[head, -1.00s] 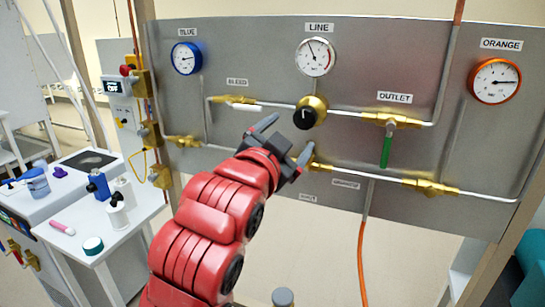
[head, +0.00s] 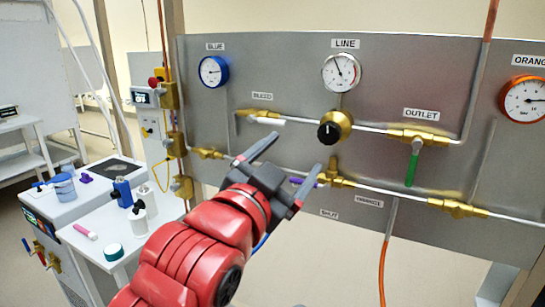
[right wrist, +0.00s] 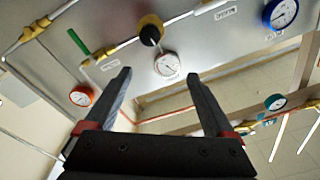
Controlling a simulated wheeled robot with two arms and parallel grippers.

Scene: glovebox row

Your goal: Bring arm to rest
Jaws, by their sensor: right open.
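My right gripper (head: 291,157) is open and empty, in front of the grey panel (head: 420,70), with its red arm coming up from the bottom. In the picture its fingers lie below and left of the black-and-gold knob (head: 330,132). One fingertip overlaps a purple handle (head: 303,181) on the lower pipe; whether they touch I cannot tell. In the right wrist view the gripper (right wrist: 158,78) has its fingers spread with nothing between them; the panel appears tilted beyond. My left gripper is not in view.
The panel holds a blue gauge (head: 212,71), a line gauge (head: 341,73), an orange gauge (head: 525,100) and a green outlet handle (head: 412,168). A white side table (head: 85,213) with small bottles stands at the left. Floor shows open below the panel.

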